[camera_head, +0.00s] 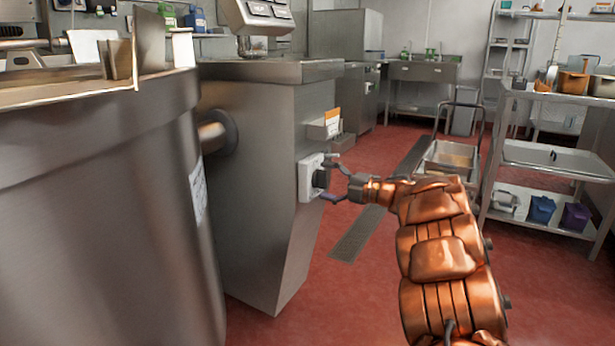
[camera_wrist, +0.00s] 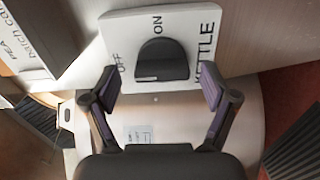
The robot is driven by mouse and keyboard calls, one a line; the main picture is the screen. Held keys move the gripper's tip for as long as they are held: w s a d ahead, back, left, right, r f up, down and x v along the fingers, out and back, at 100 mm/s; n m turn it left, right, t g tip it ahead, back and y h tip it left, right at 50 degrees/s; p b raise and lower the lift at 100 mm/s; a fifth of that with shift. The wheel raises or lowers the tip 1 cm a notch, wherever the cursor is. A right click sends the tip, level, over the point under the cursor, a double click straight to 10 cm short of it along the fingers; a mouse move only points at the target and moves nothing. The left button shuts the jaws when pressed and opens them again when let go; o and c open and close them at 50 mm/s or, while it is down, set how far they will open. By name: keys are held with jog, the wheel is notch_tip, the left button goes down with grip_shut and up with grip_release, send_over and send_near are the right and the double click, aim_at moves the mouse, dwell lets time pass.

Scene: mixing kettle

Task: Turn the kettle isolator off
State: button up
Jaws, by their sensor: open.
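The kettle isolator is a white plate (camera_head: 308,190) with a black knob (camera_head: 321,179) on the side of the steel kettle pedestal (camera_head: 265,150). In the wrist view the plate (camera_wrist: 202,28) reads OFF, ON and KETTLE, and the dark knob (camera_wrist: 162,62) sits at its middle below the word ON. I cannot tell for sure which word the knob points at. My gripper (camera_head: 333,178) is open in front of the isolator. In the wrist view its two fingers (camera_wrist: 159,84) are spread to the left and right of the knob, with a gap on each side.
A small box holder (camera_head: 325,128) with an orange-and-white card is fixed just above the isolator. The big steel kettle (camera_head: 100,220) stands at the left. A shelf rack (camera_head: 550,155) and a trolley (camera_head: 450,160) stand at the right.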

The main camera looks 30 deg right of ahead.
jog(key=shift+v, duration=2.9)
